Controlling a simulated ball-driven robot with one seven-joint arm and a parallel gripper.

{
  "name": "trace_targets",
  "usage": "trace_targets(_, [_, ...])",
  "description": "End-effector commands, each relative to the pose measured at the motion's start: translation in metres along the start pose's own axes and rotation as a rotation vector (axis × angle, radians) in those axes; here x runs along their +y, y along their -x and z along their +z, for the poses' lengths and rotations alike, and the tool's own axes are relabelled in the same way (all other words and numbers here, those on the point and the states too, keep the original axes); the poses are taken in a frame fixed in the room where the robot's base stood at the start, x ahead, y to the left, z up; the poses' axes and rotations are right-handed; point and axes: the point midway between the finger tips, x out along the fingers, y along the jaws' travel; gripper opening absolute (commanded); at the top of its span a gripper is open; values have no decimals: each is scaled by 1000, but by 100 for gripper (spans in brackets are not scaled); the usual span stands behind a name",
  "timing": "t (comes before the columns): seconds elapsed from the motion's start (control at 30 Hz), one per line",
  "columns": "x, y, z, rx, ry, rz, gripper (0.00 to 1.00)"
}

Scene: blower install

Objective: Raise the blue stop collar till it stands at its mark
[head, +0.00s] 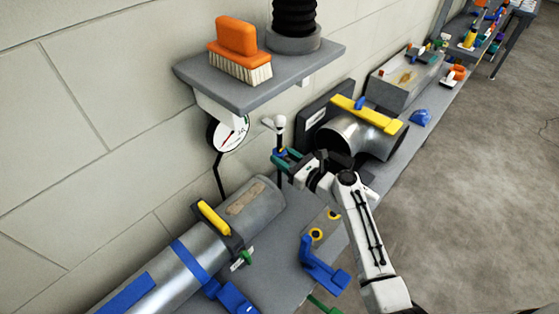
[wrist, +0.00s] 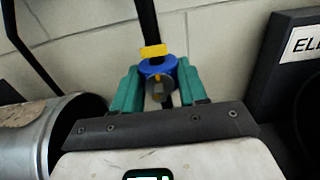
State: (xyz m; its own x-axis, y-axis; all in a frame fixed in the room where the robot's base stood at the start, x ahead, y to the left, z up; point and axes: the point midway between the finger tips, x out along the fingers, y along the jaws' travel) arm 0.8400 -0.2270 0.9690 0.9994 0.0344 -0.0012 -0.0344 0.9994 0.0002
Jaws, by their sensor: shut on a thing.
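The blue stop collar (wrist: 150,68) sits around a dark upright rod (wrist: 147,18) in the wrist view. A yellow mark (wrist: 153,50) shows on the rod right at the collar's upper edge; I cannot tell whether they touch. A round grey knob (wrist: 158,90) faces me on the collar. My gripper (wrist: 158,72) has teal fingers on both sides of the collar and is shut on it. In the head view my gripper (head: 283,157) is at the rod below its pale top (head: 279,122), and little of the collar shows there.
A grey shelf (head: 300,75) with an orange brush (head: 237,45) overhangs at the upper left. A dial gauge (head: 228,132) hangs below it. A metal duct (head: 200,250) lies left of my arm. A metal elbow (head: 365,135) with a yellow bar (head: 368,113) stands close on the right.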

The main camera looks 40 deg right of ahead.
Motion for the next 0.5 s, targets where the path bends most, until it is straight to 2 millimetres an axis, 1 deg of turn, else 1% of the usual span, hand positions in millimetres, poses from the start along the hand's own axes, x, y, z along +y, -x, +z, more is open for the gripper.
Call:
trace_targets(0.03, [-1,-1,3,-6,1,-1,6])
trace_targets(0.3, [-1,-1,4,-6,1,-1,6])
trace_targets(0.5, [0,-1,10,-6,3,0,6])
